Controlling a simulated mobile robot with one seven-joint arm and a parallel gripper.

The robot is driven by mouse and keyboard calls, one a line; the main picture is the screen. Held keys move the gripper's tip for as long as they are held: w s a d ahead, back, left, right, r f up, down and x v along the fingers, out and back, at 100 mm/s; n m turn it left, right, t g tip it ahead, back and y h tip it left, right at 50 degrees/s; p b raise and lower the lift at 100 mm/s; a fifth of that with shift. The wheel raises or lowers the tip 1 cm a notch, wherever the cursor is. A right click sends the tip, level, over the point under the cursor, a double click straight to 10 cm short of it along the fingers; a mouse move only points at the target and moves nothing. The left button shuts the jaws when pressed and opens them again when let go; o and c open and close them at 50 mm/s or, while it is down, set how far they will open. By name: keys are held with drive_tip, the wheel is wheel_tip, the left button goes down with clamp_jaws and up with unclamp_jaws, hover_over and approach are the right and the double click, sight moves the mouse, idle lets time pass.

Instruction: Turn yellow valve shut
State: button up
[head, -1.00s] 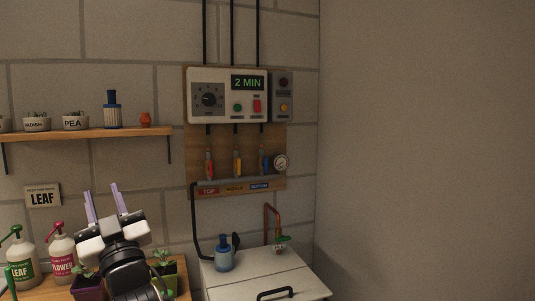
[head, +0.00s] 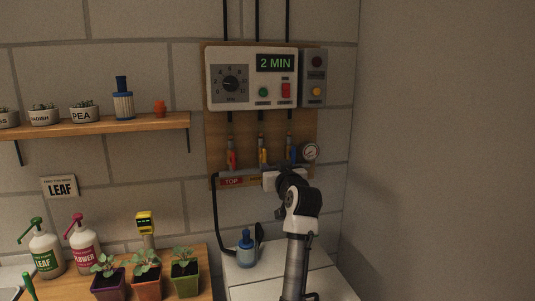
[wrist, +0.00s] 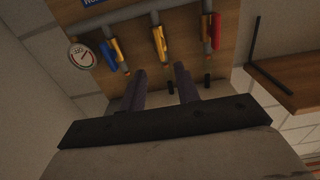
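The yellow valve (head: 263,150) is the middle one of three on the wooden board below the control box. Its handle looks roughly upright, in line with its pipe. In the wrist view the yellow valve (wrist: 158,40) is beyond my fingertips, roughly in line with the gap between them. My gripper (wrist: 158,69) is open with nothing between its fingers, and appears apart from the valve. In the head view my arm and gripper body are just below the valves and hide part of the label strip; the fingers cannot be made out there.
The red valve (head: 231,154) and blue valve (head: 292,153) flank the yellow one closely. A pressure gauge (head: 310,152) sits right of the blue valve. The control box (head: 252,78) is above. A blue bottle (head: 246,250) stands on the white cabinet below. A wooden shelf (head: 100,133) is at left.

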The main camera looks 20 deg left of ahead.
sight(265, 157)
drive_tip(key=p+x, duration=0.3)
drive_tip(key=x, duration=0.5)
drive_tip(key=shift+w+a+r, duration=0.15)
drive_tip(key=shift+a, duration=0.05)
drive_tip(key=shift+w+a, duration=0.3)
drive_tip(key=shift+w, duration=0.15)
clamp_jaws()
